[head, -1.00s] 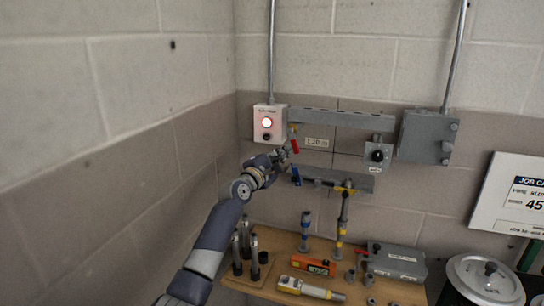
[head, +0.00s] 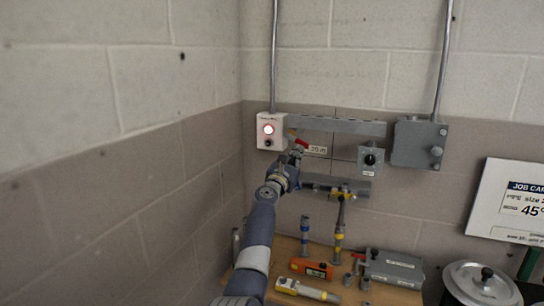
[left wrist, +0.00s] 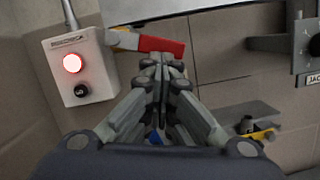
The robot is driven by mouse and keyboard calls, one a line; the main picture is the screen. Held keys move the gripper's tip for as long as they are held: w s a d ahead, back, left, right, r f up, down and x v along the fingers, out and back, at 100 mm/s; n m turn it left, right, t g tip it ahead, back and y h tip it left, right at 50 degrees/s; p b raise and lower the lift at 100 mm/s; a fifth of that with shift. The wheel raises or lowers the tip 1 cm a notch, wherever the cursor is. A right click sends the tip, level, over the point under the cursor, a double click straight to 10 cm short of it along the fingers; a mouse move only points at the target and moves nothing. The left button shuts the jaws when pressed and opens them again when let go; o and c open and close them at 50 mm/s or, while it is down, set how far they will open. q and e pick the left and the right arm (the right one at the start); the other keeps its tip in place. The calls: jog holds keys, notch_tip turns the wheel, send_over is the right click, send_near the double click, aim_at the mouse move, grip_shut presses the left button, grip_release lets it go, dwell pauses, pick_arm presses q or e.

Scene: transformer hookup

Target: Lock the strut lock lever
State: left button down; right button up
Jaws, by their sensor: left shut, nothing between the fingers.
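A lever with a red handle (head: 301,144) sits just right of the white box with the lit red lamp. In the left wrist view the red handle (left wrist: 160,46) points right and slightly down from a yellowish mount. My left gripper (head: 297,154) is shut and empty, just below the red handle. In the left wrist view its fingertips (left wrist: 163,68) are close under the handle; contact cannot be told. A bit of a blue part (left wrist: 156,138) shows between the finger links. No label shows which lever is the strut lock. My right gripper is not in view.
The white lamp box (head: 270,131) is left of the lever. A knob box (head: 371,158) and a grey junction box (head: 418,143) hang to the right. Below, a wooden bench (head: 290,247) carries tools and a grey case (head: 394,268).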

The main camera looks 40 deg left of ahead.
pick_arm(q)
jog(key=n, duration=0.1)
jog(key=d+r+n+y+p, duration=0.1)
jog(key=n, duration=0.1)
jog(key=n+p, duration=0.1)
jog(key=shift+w+d+r+n, duration=0.25)
jog(key=shift+n, duration=0.05)
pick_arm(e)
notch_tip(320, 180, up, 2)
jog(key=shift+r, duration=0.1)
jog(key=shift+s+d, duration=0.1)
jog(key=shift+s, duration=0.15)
